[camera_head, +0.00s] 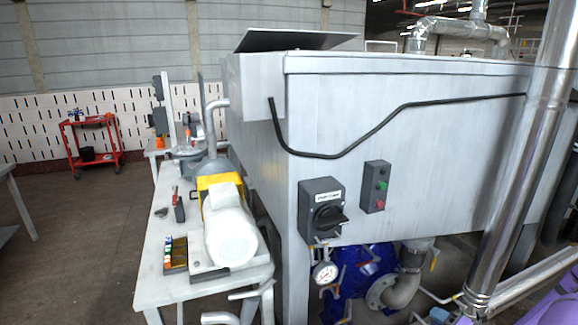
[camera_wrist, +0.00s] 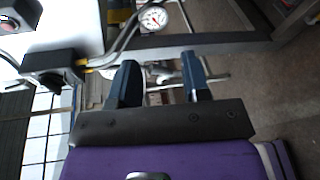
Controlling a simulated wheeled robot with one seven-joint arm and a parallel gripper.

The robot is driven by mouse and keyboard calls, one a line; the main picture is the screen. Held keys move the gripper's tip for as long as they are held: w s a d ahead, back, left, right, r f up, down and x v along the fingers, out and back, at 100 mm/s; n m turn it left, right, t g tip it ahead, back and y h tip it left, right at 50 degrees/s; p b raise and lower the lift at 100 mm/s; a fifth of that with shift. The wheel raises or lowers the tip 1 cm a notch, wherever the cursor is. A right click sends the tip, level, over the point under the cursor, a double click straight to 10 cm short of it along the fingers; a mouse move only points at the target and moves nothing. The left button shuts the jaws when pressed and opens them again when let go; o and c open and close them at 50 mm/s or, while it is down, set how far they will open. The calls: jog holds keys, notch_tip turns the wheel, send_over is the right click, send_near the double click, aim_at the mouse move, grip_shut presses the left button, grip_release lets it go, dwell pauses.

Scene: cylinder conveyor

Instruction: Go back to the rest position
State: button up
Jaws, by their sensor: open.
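My gripper (camera_wrist: 160,72) shows in the wrist view. Its two dark blue fingers stand apart, with nothing held between them. Behind the fingers are blurred pipes and a metal frame, some way off. In the head view only a piece of my purple arm shows in the bottom right corner; the fingers are out of that view.
A large grey metal machine (camera_head: 400,110) fills the right, with a switch box (camera_head: 322,210) and a button box (camera_head: 375,187). A steel pipe (camera_head: 520,170) rises at right. A white workbench (camera_head: 150,265) carries a motor (camera_head: 230,235). A red cart (camera_head: 92,142) stands at the back left. Floor lies open at left.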

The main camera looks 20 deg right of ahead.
jog(key=w+a+r+n+g+y, duration=0.2)
jog(key=a+r+n+g, duration=0.1)
jog(key=r+n, duration=0.45)
jog(key=w+a+r+n+g+y, duration=0.2)
jog(key=w+a+r+n+g, duration=0.15)
jog(key=r+n, duration=0.4)
jog(key=w+a+r+n+g+y, duration=0.1)
jog(key=a+r+n+g+y, duration=0.25)
jog(key=r, duration=0.65)
jog(key=s+a+r+n+g+h, duration=0.3)
jog(key=a+r+n+g+h, duration=0.15)
jog(key=a+r+n, duration=0.8)
jog(key=s+a+r+n+t+h, duration=0.2)
jog(key=s+a+r+n+h, duration=0.1)
jog(key=s+r+n, duration=0.5)
jog(key=s+a+r+n+t+h, duration=0.2)
jog(key=s+a+r+n+h, duration=0.2)
jog(key=s+r+n, duration=0.4)
jog(key=shift+s+r+n, duration=0.25)
jog(key=shift+r+n, duration=0.35)
jog(key=shift+r, duration=0.1)
jog(key=shift+a+t, duration=0.1)
jog(key=shift+t, duration=0.15)
